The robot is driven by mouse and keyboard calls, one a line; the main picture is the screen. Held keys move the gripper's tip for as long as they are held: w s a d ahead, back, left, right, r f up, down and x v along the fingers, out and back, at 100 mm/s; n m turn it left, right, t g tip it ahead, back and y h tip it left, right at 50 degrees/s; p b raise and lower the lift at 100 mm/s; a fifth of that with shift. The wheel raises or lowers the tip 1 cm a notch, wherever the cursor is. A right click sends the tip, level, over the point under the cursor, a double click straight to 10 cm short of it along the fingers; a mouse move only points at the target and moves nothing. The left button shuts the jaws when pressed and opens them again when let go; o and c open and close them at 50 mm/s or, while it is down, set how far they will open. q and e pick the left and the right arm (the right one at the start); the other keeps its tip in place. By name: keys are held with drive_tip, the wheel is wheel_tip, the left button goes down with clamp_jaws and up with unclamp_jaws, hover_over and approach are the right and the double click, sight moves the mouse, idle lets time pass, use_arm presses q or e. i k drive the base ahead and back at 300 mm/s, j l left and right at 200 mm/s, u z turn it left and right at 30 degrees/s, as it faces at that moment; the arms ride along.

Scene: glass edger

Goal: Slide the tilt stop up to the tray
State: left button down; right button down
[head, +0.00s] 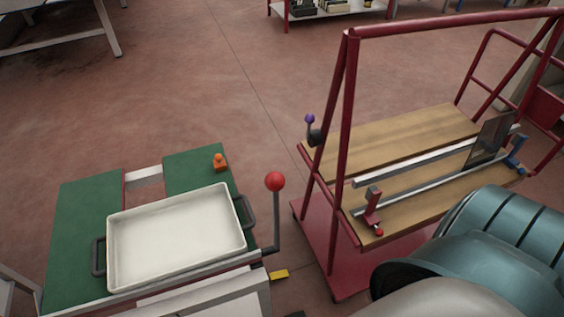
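The white tray (178,238) lies on a green-topped table (82,205), at the lower left of the head view. It is empty, shallow and has a dark handle at each end. A small orange block with a rounded knob (219,163) sits on the right green panel, behind the tray's far right corner. It looks like the tilt stop, and a strip of bare green shows between it and the tray. Neither of my grippers is in view.
A red-knobbed lever (275,182) stands upright at the table's right edge, near the tray's right handle. A dark red cart (345,130) with wooden boards, rails and a dark glass pane (489,143) stands to the right. Open floor (210,80) lies beyond the table.

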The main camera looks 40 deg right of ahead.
sight(220, 163)
drive_tip(key=l, duration=0.6)
drive_tip(key=k+l, duration=0.15)
drive_tip(key=l, duration=0.5)
